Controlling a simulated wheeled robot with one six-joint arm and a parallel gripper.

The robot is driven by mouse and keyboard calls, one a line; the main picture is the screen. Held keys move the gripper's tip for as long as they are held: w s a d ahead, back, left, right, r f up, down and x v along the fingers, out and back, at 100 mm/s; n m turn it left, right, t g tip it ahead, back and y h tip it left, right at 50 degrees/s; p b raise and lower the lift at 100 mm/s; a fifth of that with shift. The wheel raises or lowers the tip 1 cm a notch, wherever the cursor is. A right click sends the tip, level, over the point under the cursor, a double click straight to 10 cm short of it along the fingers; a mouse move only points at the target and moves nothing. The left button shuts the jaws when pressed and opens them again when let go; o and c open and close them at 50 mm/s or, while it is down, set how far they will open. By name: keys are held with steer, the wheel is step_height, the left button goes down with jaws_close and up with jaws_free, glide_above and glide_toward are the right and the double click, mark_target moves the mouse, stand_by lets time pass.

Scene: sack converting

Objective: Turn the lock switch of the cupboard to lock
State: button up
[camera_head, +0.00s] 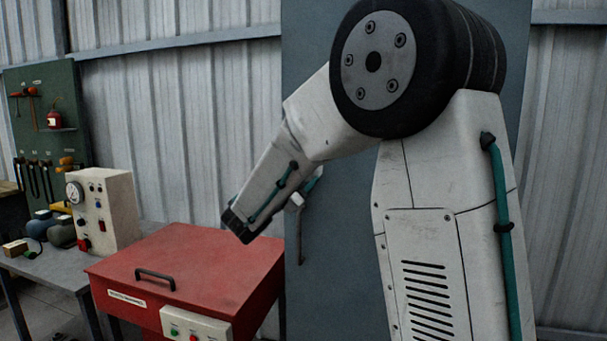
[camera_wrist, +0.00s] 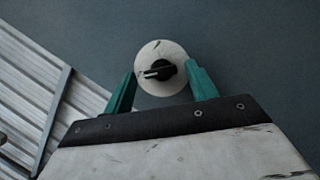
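The cupboard (camera_head: 335,280) is a tall blue-grey panel behind my arm, and its flat front also fills much of the wrist view (camera_wrist: 250,45). Its lock switch is a black knob (camera_wrist: 162,70) on a round white plate (camera_wrist: 160,48). The knob's narrow end with a pale mark points left in the wrist view. My gripper (camera_wrist: 162,76) is open, with one green finger on each side of the plate's lower part. I cannot tell whether the fingers touch it. In the head view my arm hides most of the gripper and the knob.
A dark vertical handle (camera_head: 300,237) is on the cupboard front. A red box with a lid (camera_head: 205,260) stands close at left. Left of it, a grey bench (camera_head: 55,268) holds a gauge box (camera_head: 112,205). Corrugated walls (camera_head: 180,120) flank the cupboard.

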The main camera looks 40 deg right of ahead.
steer(key=v, duration=0.8)
stand_by(0.4)
steer(key=s+d+f+m+g+y, duration=0.1)
steer(key=s+f+m+g+y, duration=0.4)
steer(key=s, duration=0.4)
steer(key=s+f+m+g+y, duration=0.2)
steer(key=s+f+g+y, duration=0.25)
steer(key=s+f, duration=0.4)
steer(key=s+a+r+m+t+y, duration=0.1)
steer(key=s+a+m+t+y, duration=0.2)
steer(key=s+a+m+y, duration=0.3)
steer(key=s+a+y, duration=0.4)
steer(key=s+a, duration=0.1)
steer(key=s, duration=0.4)
steer(key=shift+a, duration=0.25)
